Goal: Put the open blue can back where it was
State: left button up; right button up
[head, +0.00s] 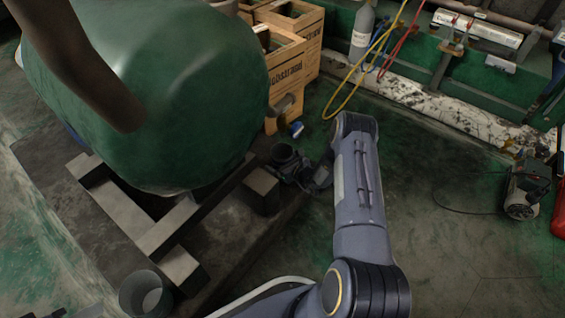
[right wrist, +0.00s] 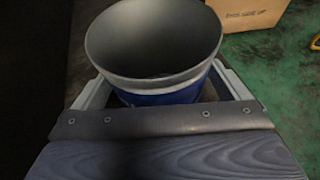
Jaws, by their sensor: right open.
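The open blue can (right wrist: 160,96) stands close in front of my right wrist camera, its wide grey open mouth facing up. My right gripper (right wrist: 162,82) is open, with one light grey finger on each side of the can. I cannot tell whether either finger touches it. In the head view my right arm reaches to the floor beside the green tank, and the right gripper (head: 298,170) is small and dark there. My left gripper is not in view.
The big green tank (head: 180,90) on its frame fills the left. Wooden crates (head: 292,70) stand behind the can. A yellow hose (head: 352,85) hangs beyond. A grey open container (head: 145,295) stands at lower left. Floor at right is mostly clear.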

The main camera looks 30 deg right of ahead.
jog(key=shift+r, duration=0.2)
jog(key=p+v, duration=0.4)
jog(key=v, duration=0.6)
jog(key=shift+s+d+r+p, duration=0.1)
jog(key=shift+s+r+p, duration=0.1)
jog(key=shift+s+p, duration=0.15)
jog(key=shift+s+r, duration=0.2)
jog(key=shift+s, duration=0.35)
